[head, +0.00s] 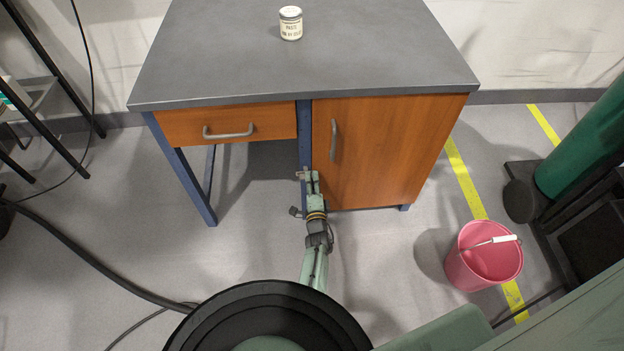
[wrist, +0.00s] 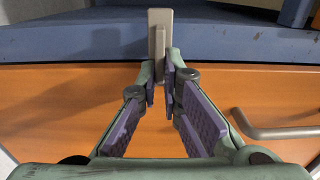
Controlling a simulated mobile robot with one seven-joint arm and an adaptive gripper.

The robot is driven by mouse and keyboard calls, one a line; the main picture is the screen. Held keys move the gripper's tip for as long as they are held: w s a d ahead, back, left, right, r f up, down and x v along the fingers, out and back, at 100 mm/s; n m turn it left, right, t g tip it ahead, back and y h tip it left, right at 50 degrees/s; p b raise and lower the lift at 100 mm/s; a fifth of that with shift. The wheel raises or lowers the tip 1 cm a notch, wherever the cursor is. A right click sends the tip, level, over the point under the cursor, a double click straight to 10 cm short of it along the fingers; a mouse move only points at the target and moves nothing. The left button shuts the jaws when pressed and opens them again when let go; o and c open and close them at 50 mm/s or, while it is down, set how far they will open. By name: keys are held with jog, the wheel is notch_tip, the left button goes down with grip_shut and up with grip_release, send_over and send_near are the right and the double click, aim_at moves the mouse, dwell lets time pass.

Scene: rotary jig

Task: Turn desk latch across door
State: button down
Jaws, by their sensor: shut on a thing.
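The desk's small grey latch (wrist: 158,20) sits on the blue post (wrist: 70,42) beside the orange door (wrist: 60,110) in the wrist view. It lies crosswise to the post, with its raised grip between my fingertips. My gripper (wrist: 162,75) is shut on that grip, its purple pads either side. The fingers hide the latch's near end, so I cannot tell how far it reaches over the door. In the head view the latch (head: 301,174) is tiny, left of the closed door (head: 375,150), and my gripper (head: 312,181) is at it.
The door's bar handle (wrist: 275,130) is to the right of my fingers in the wrist view. A drawer (head: 180,125) is left of the post, above open legroom. A jar (head: 291,23) stands on the desk top (head: 220,60). A pink bucket (head: 470,275) stands on the floor at right.

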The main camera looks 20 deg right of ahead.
dwell(0.4)
jog(key=c, duration=1.8)
grip_release()
jog(key=shift+o, duration=0.2)
jog(key=v, duration=1.2)
